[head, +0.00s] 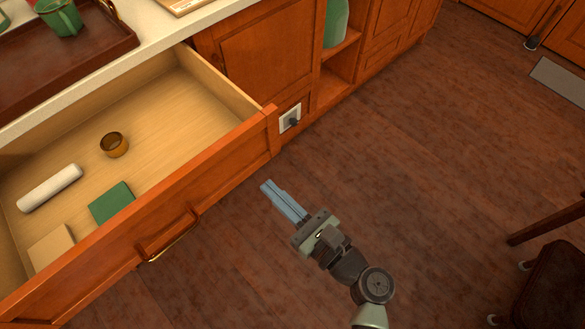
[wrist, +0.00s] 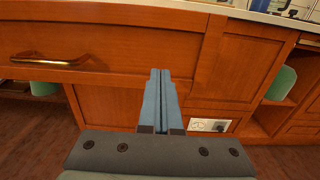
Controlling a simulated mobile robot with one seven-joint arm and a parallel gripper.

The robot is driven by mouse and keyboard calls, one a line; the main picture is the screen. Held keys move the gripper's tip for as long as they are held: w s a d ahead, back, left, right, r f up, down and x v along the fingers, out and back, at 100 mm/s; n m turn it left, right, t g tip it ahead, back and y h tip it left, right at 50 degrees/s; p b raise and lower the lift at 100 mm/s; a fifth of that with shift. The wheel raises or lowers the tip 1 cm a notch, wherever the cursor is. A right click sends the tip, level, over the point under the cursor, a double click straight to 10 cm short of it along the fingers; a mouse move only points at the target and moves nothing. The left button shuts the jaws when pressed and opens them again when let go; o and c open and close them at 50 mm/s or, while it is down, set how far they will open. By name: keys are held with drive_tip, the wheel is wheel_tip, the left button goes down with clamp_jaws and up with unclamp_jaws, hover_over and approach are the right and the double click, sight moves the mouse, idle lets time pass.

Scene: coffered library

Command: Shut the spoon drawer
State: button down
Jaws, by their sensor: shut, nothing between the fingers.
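The drawer (head: 188,208) stands pulled well out from the cabinet in the head view, its inside open to sight. Inside it lie a brown ring-like cup (head: 114,145), a white roll (head: 50,188), a green block (head: 112,203) and a tan block (head: 51,249). No spoon can be made out.
A counter (head: 160,38) above the drawer bears a brown tray (head: 95,62) with a green mug (head: 60,16). A wall socket (head: 290,117) with a plug is right of the drawer. A dark chair (head: 550,285) stands at the right. The floor between is clear.

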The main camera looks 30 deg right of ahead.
sight(242, 161)
drive_tip(key=x, duration=0.6)
drive_tip(key=shift+w+b, duration=0.15)
drive_tip(key=shift+b, duration=0.15)
drive_tip(key=shift+w, duration=0.1)
